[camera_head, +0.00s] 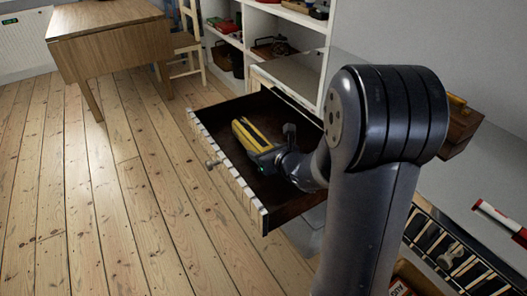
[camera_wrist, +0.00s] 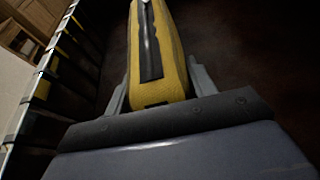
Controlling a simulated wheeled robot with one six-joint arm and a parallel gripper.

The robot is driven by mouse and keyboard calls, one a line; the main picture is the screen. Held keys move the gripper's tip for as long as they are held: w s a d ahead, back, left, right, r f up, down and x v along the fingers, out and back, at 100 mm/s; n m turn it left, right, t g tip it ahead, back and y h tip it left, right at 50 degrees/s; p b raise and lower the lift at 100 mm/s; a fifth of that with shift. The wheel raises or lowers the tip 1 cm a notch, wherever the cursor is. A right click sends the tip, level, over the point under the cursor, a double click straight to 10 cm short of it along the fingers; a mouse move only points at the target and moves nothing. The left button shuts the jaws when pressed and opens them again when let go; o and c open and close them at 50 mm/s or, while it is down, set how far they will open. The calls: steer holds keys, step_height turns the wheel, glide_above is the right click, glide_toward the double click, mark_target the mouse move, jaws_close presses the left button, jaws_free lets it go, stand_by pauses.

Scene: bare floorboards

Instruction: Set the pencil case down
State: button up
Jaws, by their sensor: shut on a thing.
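The pencil case (camera_head: 248,133) is long and yellow with a dark stripe along its top. It also shows in the wrist view (camera_wrist: 172,45), between the two fingers of my gripper (camera_wrist: 158,88). My gripper (camera_head: 266,151) is shut on its near end in the head view. The case is over the open drawer (camera_head: 199,128), inside its outline. I cannot tell whether the case touches the drawer's dark bottom. The drawer is pulled out and its bottom looks bare around the case. My arm hides the drawer's right part.
A wooden table (camera_head: 108,25) and a chair (camera_head: 186,45) stand at the back left. White shelves (camera_head: 285,12) with several items stand behind the drawer. The floorboards (camera_head: 90,200) at left are clear.

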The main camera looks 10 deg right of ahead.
steer(key=shift+f+b, duration=0.35)
steer(key=o, duration=1.1)
steer(key=shift+c, duration=0.2)
steer(key=shift+r, duration=0.15)
steer(key=shift+r+p, duration=0.55)
steer(key=shift+p, duration=0.3)
steer(key=p+v, duration=0.2)
steer(key=v, duration=0.9)
steer(key=shift+w+d+r+p, duration=0.1)
steer(key=shift+p, duration=0.2)
steer(key=shift+s+r, duration=0.1)
steer(key=shift+s, duration=0.45)
